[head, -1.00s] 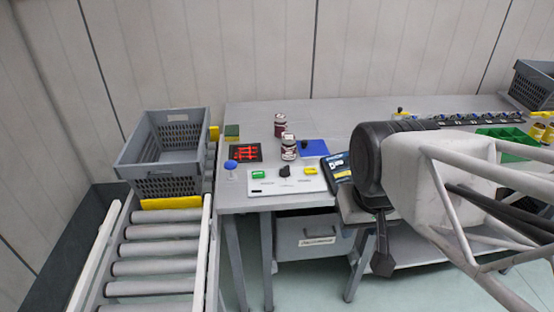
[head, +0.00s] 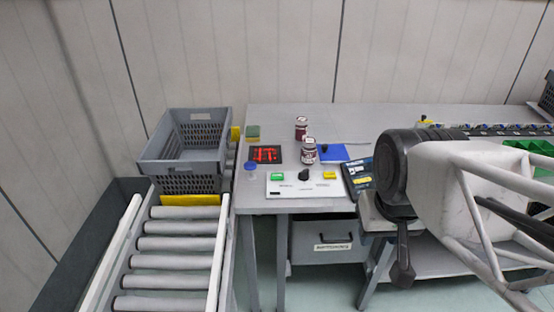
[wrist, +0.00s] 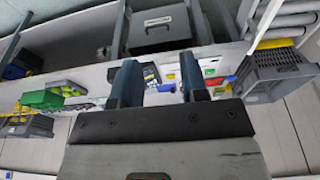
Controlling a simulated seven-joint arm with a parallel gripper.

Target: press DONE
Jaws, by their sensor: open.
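A white control panel (head: 287,188) lies flat near the front edge of the grey table in the head view. It carries a green button (head: 277,177), a black knob (head: 304,175) and a yellow button (head: 330,175). Their labels are too small to read, so I cannot tell which one is marked DONE. The panel's coloured buttons appear there beyond the right finger, partly hidden.
A dark box (head: 358,178) lies right of the panel. A grey crate (head: 185,150) stands on rollers at left.

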